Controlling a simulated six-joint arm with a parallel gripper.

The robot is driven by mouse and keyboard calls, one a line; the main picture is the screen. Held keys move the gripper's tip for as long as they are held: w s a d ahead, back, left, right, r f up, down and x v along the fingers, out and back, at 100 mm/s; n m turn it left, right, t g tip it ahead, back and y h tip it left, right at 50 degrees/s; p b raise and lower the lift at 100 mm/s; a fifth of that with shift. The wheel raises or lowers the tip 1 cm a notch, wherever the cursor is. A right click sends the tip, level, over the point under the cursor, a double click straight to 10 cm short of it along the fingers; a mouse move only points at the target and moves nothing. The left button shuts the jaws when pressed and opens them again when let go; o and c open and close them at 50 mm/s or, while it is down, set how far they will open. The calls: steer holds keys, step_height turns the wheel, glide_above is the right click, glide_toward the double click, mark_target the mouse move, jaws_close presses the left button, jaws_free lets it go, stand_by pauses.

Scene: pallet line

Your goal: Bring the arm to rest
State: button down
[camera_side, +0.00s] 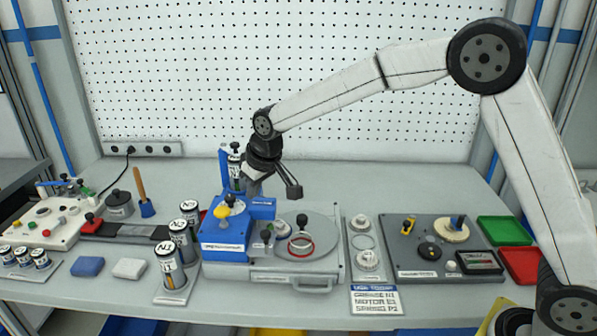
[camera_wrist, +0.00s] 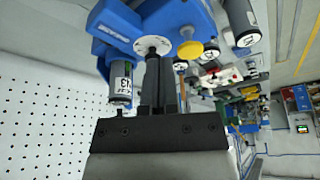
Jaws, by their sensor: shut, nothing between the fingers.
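My gripper (camera_side: 250,192) hangs from the bent arm above the blue machine (camera_side: 225,247), near its back. In the wrist view its two dark fingers (camera_wrist: 163,75) lie close together with nothing between them. The blue machine also shows in the wrist view (camera_wrist: 115,25), beyond the fingertips, with a white round disc and a yellow knob (camera_wrist: 184,50). I cannot tell the exact gap between fingertips and machine.
A round grey plate (camera_side: 320,235) with a red ring (camera_side: 301,246) sits right of the blue machine. Further right are a dark panel (camera_side: 400,265), a green tray (camera_side: 503,230) and a red tray (camera_side: 522,262). Labelled canisters (camera_side: 169,265) stand left. The pegboard (camera_side: 200,60) is behind.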

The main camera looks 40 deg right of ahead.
steer(key=s+d+f, duration=0.2)
steer(key=s+d, duration=0.1)
steer(key=s, duration=0.5)
steer(key=s+d+f+m+g, duration=0.1)
steer(key=s+d, duration=0.3)
steer(key=s, duration=0.5)
steer(key=s+d+f+m, duration=0.1)
steer(key=s+d+f, duration=0.3)
steer(key=s, duration=0.5)
steer(key=shift+g+h, duration=0.3)
steer(key=shift+h, duration=0.1)
